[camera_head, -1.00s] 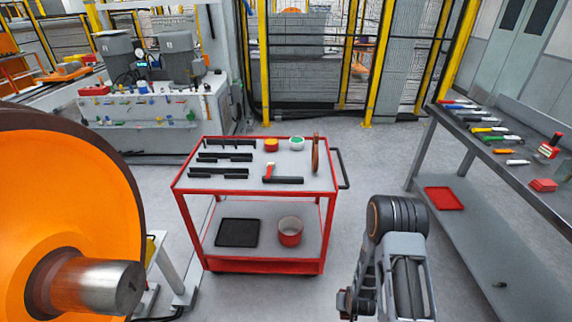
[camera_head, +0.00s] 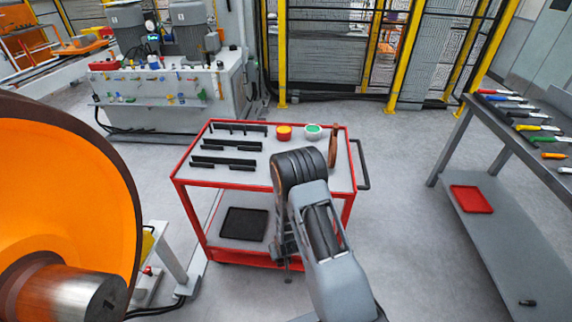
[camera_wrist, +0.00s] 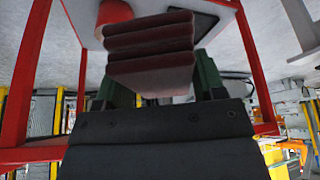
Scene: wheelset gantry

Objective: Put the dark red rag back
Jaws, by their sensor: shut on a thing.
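The dark red rag (camera_wrist: 150,50) is folded in several layers and held between the green fingers of my gripper (camera_wrist: 157,80) in the wrist view. In the head view my arm hides both gripper and rag, in front of the red cart (camera_head: 190,208). The wrist view looks upside down towards the cart's lower shelf, with the rag in front of it. A black tray (camera_head: 243,224) lies on that shelf; its edge also shows in the wrist view (camera_wrist: 205,18). A red bucket (camera_wrist: 115,12) shows partly behind the rag. I cannot tell whether the rag touches the shelf.
The cart's top carries black holders (camera_head: 222,164), an orange-topped tin (camera_head: 284,133) and a green-topped tin (camera_head: 313,131). Red posts (camera_wrist: 22,75) frame the lower shelf. An orange wheel (camera_head: 70,190) stands left. A workbench (camera_head: 455,140) with a red tray (camera_head: 471,199) below stands right.

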